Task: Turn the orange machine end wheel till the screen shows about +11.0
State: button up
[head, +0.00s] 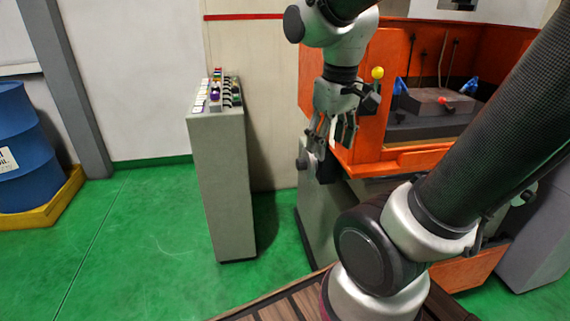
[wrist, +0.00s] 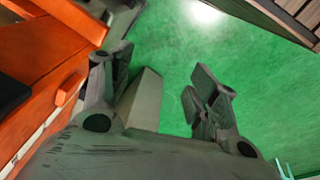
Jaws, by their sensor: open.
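The orange machine (head: 376,110) stands at the right in the head view, and its orange side (wrist: 45,50) fills the left of the wrist view. A small grey, rounded part (head: 303,155) shows at its near left end, partly behind my gripper; I cannot tell for sure that it is the end wheel. My gripper (head: 333,138) hangs fingers down beside the machine's left end. It is open and empty. In the wrist view its fingers (wrist: 163,72) are spread apart, with no wheel visible between them. No screen reading shows in either view.
A grey pedestal (head: 222,180) with coloured knobs and switches on top stands left of the machine. A blue drum (head: 25,140) on a yellow pallet (head: 50,212) is at the far left. Green floor (head: 130,240) is clear between them.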

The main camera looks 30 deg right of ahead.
jog(key=w+f+n+g+h, duration=0.2)
jog(key=w+f+n+g, duration=0.15)
jog(key=w+f, duration=0.35)
jog(key=n+h, duration=0.9)
jog(key=h, duration=0.2)
send_near(297, 165)
jog(key=d, duration=0.2)
jog(key=shift+g, duration=0.45)
jog(key=x, duration=0.7)
jog(key=shift+w+d+f, duration=0.15)
jog(key=shift+w+f, duration=0.15)
jog(key=shift+f, duration=0.2)
jog(key=c, duration=1)
jog(key=shift+n+g+y, duration=0.3)
jog(key=shift+n, duration=0.25)
